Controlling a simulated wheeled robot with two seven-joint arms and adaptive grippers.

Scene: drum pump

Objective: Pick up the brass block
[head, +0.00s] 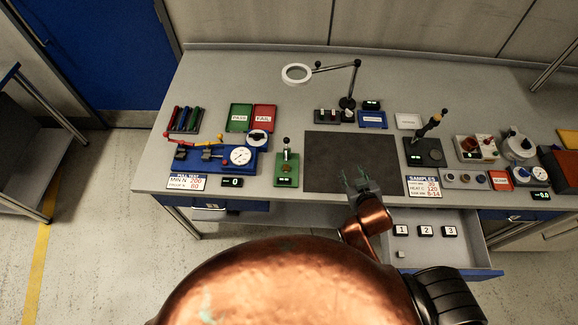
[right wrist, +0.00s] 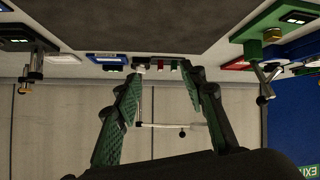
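A small pale grey cube (head: 401,254) lies in the open drawer (head: 440,262). My right gripper (head: 361,180) is over the front right part of the mat. Its green-padded fingers are wide apart in the right wrist view (right wrist: 165,110), with nothing between them. My left gripper is not in view.
A green press (head: 287,168) stands left of the mat, and a dark station with a lever (head: 424,152) stands right. A ring lamp (head: 297,73) on a jointed arm rises behind. White tiles marked 1, 2 and 3 (head: 425,231) are in the drawer. The mat is clear.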

